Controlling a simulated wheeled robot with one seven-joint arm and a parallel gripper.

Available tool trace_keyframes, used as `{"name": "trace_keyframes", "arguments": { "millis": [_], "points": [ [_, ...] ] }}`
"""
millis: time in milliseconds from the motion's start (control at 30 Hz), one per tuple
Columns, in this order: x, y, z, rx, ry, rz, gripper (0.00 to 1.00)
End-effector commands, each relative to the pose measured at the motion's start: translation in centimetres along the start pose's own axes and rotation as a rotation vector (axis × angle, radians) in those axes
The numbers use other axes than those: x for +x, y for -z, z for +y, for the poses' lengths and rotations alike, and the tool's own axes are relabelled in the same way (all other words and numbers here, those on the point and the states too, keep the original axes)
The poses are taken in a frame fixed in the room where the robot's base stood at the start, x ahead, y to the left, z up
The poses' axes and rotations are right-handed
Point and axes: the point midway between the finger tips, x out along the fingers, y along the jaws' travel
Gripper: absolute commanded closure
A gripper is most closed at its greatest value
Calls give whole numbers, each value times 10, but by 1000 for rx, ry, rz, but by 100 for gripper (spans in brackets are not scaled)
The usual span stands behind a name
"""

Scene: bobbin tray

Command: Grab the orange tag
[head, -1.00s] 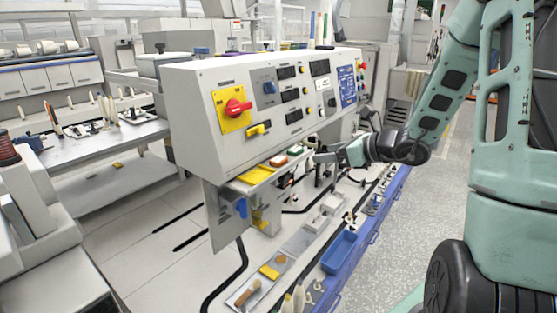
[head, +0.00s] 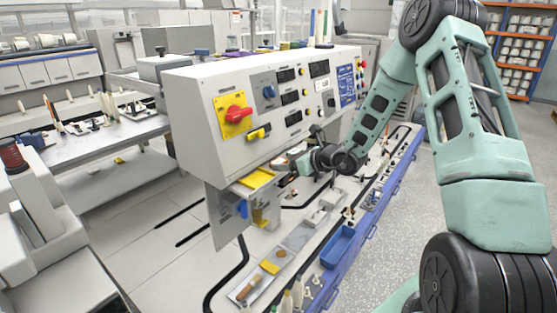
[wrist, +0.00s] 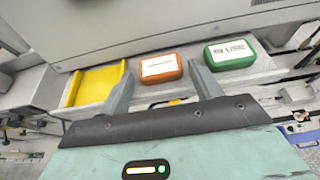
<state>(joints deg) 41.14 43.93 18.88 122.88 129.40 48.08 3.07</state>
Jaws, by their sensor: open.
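The orange tag (wrist: 161,68), a rounded block with a white label, lies on a light ledge under the control box in the wrist view. A green tag (wrist: 230,54) with a white label lies to its right. My gripper (wrist: 163,78) is open, with one finger to the left of the orange tag and the other between the orange and green tags. The fingers look empty, and whether they touch the orange tag cannot be told. In the head view my gripper (head: 297,160) is under the box's lower edge, and the orange tag is mostly hidden there.
A yellow tray (wrist: 95,85) sits left of the orange tag. The large grey control box (head: 205,140) with a red knob hangs close above the ledge. A blue bin (head: 338,246) and metal trays lie on the bench below.

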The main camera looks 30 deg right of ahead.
Motion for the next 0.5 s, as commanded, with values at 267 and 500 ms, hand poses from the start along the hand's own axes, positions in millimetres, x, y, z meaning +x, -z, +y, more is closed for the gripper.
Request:
{"name": "trace_keyframes", "arguments": {
  "millis": [267, 500],
  "points": [
    [12, 0, 0, 0, 0, -1, 36],
    [12, 0, 0, 0, 0, -1, 70]
  ]
}}
